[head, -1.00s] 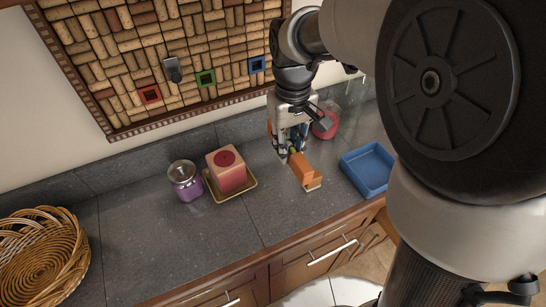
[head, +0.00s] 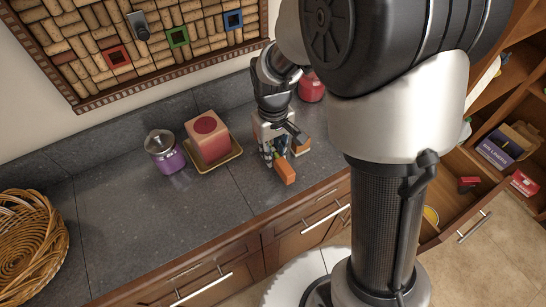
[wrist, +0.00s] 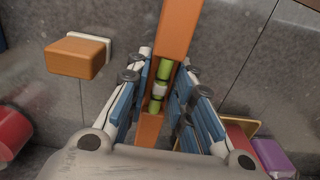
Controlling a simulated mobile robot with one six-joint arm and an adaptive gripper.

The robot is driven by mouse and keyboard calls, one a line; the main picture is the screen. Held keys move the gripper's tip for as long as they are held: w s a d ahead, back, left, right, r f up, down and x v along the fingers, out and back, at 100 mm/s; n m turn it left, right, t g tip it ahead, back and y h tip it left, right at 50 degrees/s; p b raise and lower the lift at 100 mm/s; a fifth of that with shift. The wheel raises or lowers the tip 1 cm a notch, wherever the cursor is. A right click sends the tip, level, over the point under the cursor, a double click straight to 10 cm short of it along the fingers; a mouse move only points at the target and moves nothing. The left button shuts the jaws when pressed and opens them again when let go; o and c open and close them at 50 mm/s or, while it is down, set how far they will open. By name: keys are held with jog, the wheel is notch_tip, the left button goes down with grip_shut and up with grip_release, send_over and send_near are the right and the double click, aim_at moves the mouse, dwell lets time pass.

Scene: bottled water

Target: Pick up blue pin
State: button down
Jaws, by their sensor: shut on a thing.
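My gripper (head: 275,158) is low over the grey counter, well below the cork board. Its fingers are shut on a long orange piece (wrist: 179,28) with a green and white part (wrist: 161,90) between the pads. The orange piece also shows below the fingers in the head view (head: 285,173). I cannot tell whether it touches the counter. No clear blue pin shows on the counter; the only small blue item is a square-framed piece (head: 233,20) on the cork board, far from my gripper. The finger pads look blue in the wrist view.
An orange block with a white end (wrist: 75,57) lies beside my gripper. A purple-labelled jar (head: 164,154), a pink box (head: 207,134) on a gold-rimmed tray (head: 219,164) and a wicker basket (head: 28,240) stand left. A red container (head: 312,88) is behind. The counter between basket and jar is clear.

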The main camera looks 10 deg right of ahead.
jog(key=shift+f, duration=1.25)
jog(key=shift+f+b, duration=0.15)
jog(key=shift+b, duration=0.2)
jog(key=c, duration=1.4)
grip_release()
